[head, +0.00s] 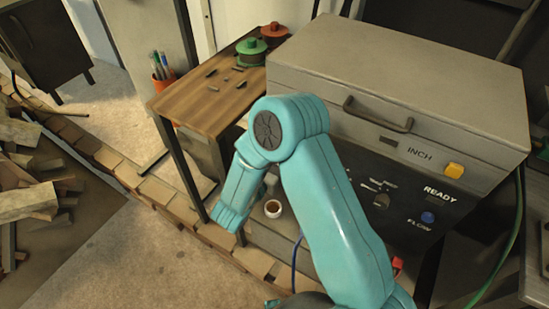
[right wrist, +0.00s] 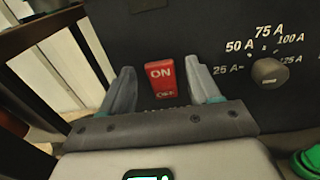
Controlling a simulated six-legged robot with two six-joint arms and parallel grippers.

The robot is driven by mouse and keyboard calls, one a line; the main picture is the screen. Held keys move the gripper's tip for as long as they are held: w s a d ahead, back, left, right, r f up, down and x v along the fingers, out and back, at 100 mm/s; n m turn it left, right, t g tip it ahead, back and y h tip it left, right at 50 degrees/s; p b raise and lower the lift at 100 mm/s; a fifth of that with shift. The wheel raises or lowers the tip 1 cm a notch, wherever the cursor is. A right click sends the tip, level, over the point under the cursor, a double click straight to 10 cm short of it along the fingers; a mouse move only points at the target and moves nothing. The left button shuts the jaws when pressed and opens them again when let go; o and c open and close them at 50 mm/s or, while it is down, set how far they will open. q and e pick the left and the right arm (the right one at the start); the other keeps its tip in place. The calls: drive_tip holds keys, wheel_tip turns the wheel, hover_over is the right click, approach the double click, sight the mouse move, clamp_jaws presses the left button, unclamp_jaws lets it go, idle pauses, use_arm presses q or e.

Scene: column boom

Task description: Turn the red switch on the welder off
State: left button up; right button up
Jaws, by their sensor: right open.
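The red switch (right wrist: 162,80) is in the right wrist view, on the dark front panel of the welder (right wrist: 212,28). It reads ON at the top and OFF at the bottom; I cannot tell which half is pressed in. My right gripper (right wrist: 158,70) is open and empty, with one grey finger on each side of the switch. I cannot tell whether its fingers touch the panel. In the head view the welder (head: 400,85) is a large grey box at the right, and my teal right arm hides part of its front, including the switch. My left gripper is not in view.
A dial knob (right wrist: 269,73) with ampere marks is right of the switch. The welder front also has a yellow button (head: 453,170) and a blue knob (head: 428,217). A wooden table (head: 207,100) with spools stands left. A small cup (head: 272,209) is beside my arm.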

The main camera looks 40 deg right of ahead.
drive_tip(key=v, duration=1.6)
drive_tip(key=shift+a+b, duration=0.15)
drive_tip(key=shift+b, duration=0.2)
drive_tip(key=shift+s, duration=0.15)
